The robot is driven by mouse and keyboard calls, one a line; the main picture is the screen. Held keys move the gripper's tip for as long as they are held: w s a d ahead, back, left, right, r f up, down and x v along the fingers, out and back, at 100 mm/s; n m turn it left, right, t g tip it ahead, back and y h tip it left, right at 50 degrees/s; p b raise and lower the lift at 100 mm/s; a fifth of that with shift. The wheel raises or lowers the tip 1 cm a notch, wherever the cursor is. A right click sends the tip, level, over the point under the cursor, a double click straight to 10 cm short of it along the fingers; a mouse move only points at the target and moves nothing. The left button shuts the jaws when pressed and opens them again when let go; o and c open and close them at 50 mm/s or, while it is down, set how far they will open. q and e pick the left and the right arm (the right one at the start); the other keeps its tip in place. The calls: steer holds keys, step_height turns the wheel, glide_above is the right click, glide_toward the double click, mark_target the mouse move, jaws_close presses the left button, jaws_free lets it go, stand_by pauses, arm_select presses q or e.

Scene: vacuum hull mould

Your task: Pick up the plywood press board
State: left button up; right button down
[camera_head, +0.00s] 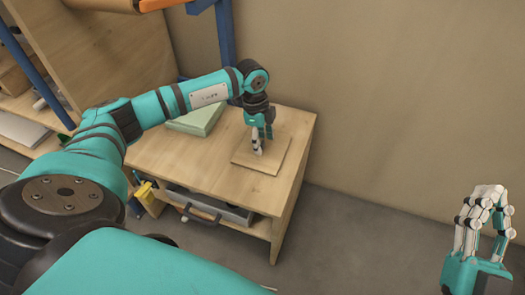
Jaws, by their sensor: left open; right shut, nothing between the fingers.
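The plywood press board (278,155) is a thin, square, light wooden board lying flat on top of the wooden cabinet (190,172). My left gripper (259,150) points down over the board's left part, and its fingers hide some of the board. The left gripper is open, with its fingertips at or just above the board's surface; I cannot tell whether they touch it. My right gripper (482,195) is shut and empty, pointing up at the lower right, well away from the cabinet.
A pale green block or box (198,118) lies on the cabinet's back left. A grey drawer or tray with a dark handle (205,213) sits under the top. Blue posts (226,35) and wooden shelving (115,45) stand behind. The wall is close behind; floor (350,245) to the right is clear.

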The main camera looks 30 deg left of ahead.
arm_select(q)
steer(key=shift+f, duration=0.3)
jaws_close()
steer(key=shift+r, duration=0.2)
stand_by(0.4)
